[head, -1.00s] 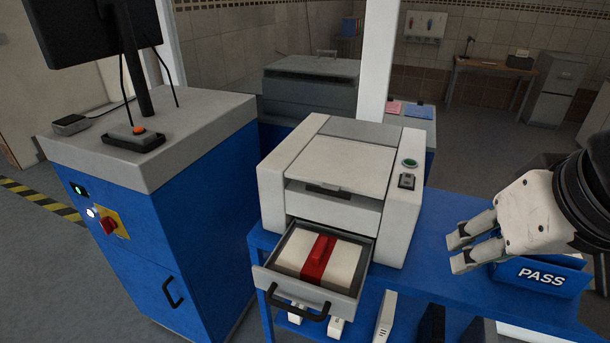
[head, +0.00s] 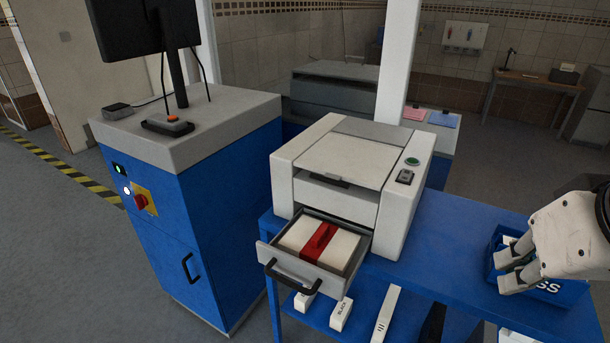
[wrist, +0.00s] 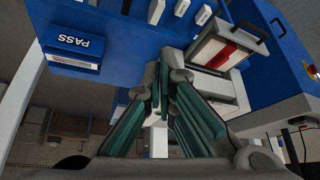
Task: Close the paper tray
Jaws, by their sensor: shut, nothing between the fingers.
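The paper tray (head: 314,254) is pulled out of the front of the white printer (head: 352,178). It holds a pale block of paper with a red band (head: 319,242) across it, and a black handle (head: 291,278) is on its front. My gripper (head: 506,268) is shut and empty, to the right of the printer and over the PASS bin, well apart from the tray. In the wrist view the tray (wrist: 200,48) shows to the upper right of my gripper (wrist: 172,68), whose fingers are close together.
The blue PASS bin (head: 560,287) sits on the blue table (head: 440,230) at right. A blue cabinet (head: 240,190) with a grey top stands left of the printer. White boxes (head: 341,313) lie on the lower shelf. Floor in front of the cabinet is clear.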

